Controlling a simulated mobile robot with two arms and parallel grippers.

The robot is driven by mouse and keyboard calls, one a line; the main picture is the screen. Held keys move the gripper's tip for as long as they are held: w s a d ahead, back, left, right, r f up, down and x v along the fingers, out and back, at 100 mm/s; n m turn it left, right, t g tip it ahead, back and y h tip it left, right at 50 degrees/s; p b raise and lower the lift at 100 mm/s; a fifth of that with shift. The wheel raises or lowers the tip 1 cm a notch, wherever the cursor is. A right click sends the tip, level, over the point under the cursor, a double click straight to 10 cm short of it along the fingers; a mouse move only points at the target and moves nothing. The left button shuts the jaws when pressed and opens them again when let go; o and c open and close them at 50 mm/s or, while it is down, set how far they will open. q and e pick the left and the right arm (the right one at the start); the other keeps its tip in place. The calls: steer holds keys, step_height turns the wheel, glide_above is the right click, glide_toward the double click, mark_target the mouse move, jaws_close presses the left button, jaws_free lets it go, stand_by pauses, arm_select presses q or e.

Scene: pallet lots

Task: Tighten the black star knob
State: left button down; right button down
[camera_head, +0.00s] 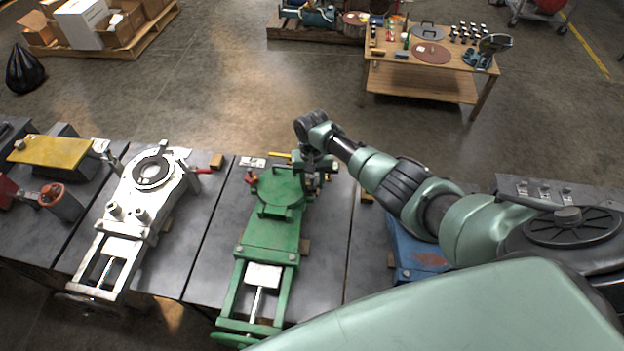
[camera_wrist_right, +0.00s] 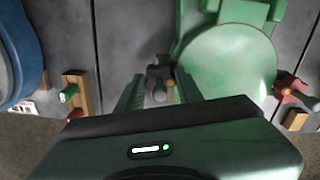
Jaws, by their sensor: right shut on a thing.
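The green machine (camera_head: 272,215) lies on the dark bench, with a round plate at its far end. The black star knob (camera_wrist_right: 156,74) sits at the edge of that plate in the right wrist view, between the two fingers of my right gripper (camera_wrist_right: 158,92). The gripper is shut on it. In the head view my right gripper (camera_head: 316,182) is at the far right corner of the green machine, and I cannot make out the knob there. My left gripper is not in view.
A red-handled clamp (camera_head: 250,179) is on the plate's other side. A white machine (camera_head: 138,205) stands to the left, and a blue one (camera_head: 415,250) lies right, under my arm. A wooden table (camera_head: 425,66) with small parts stands beyond open floor.

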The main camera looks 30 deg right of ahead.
steer(key=shift+w+r, duration=0.1)
stand_by(0.4)
steer(key=c, duration=0.9)
jaws_free()
step_height(320, 180, up, 8)
steer(key=shift+f+p, duration=0.15)
steer(key=shift+p, duration=0.15)
